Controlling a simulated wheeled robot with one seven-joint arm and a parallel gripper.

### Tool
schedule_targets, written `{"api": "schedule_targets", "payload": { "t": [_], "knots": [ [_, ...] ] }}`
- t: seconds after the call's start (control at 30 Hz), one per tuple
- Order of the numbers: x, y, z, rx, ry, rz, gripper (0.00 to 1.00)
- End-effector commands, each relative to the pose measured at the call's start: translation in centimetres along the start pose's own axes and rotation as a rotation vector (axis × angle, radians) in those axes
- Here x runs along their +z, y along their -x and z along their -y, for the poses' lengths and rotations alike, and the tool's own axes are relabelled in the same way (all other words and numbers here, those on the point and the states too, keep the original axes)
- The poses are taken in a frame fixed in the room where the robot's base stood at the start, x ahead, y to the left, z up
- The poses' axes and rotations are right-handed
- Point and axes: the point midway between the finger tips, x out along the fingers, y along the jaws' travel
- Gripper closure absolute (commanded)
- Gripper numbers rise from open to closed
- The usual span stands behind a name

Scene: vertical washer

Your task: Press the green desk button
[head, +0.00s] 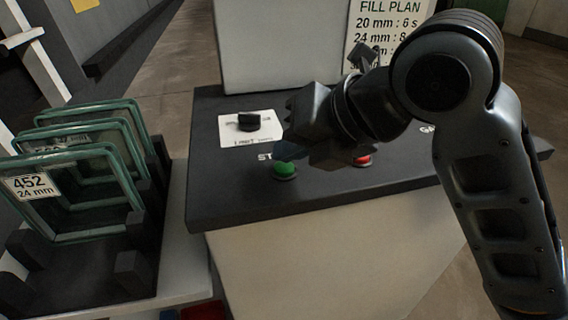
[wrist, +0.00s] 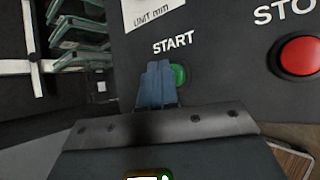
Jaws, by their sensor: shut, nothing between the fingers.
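The green button (head: 285,170) sits on the dark desk panel (head: 225,200), near its front edge. In the wrist view the green button (wrist: 179,75) shows below the word START, partly hidden behind my fingers. My gripper (head: 283,152) is shut and empty, its tips close above and beside the green button in the head view. In the wrist view my gripper (wrist: 158,70) overlaps the button's left side. I cannot tell whether the tips touch it.
A red button (head: 362,160) lies to the right on the same panel, beside a STOP label in the wrist view. A black knob (head: 249,121) on a white plate is behind. A rack of glass panes (head: 80,165) stands at the left. A fill plan sign (head: 390,25) is at the back.

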Motion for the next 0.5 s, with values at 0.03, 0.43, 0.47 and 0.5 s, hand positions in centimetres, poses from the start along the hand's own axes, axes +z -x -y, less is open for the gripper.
{"api": "schedule_targets", "payload": {
  "t": [0.03, 0.43, 0.47, 0.5],
  "knots": [
    [-0.06, -0.08, 0.06, 0.000, 0.000, 0.000, 1.00],
    [-0.25, -0.35, 0.25, 0.000, 0.000, 0.000, 1.00],
    [-0.27, -0.37, 0.27, 0.000, 0.000, 0.000, 1.00],
    [-0.29, -0.40, 0.29, 0.000, 0.000, 0.000, 1.00]
  ]
}}
